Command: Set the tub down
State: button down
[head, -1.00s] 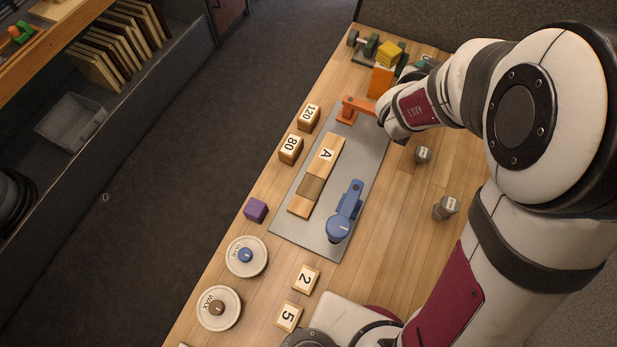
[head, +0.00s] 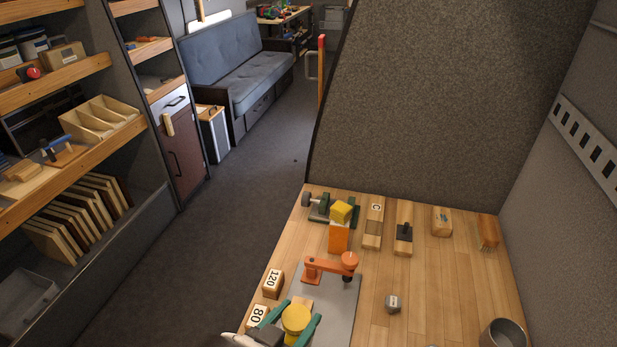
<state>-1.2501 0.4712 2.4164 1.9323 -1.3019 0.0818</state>
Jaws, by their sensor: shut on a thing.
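A round yellow tub (head: 296,319) shows at the bottom of the head view, seen from above. My gripper (head: 299,311) has its two green fingers on either side of the tub and is shut on it. The tub is over the grey mat (head: 338,290), just right of the block marked 80 (head: 257,317). It hides part of what lies below it. I cannot tell whether its base touches anything.
An orange clamp-like arm (head: 325,267) stands behind the tub. A yellow cube (head: 341,212) sits on an orange block (head: 338,238). The 120 block (head: 272,283) is left. A grey weight (head: 393,304) and metal cup (head: 503,335) are right, with bare wood between.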

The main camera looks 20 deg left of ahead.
jog(key=shift+s+a+f, duration=0.75)
jog(key=shift+a+f, duration=1.05)
jog(key=shift+f, duration=0.1)
jog(key=shift+s+a+f, duration=0.7)
jog(key=shift+a+f, duration=1.1)
jog(key=shift+f, duration=0.15)
jog(key=shift+s+a+f, duration=0.75)
jog(key=shift+a+f, duration=1.05)
jog(key=shift+f, duration=0.1)
jog(key=shift+f, duration=0.1)
jog(key=shift+c, duration=0.6)
grip_release()
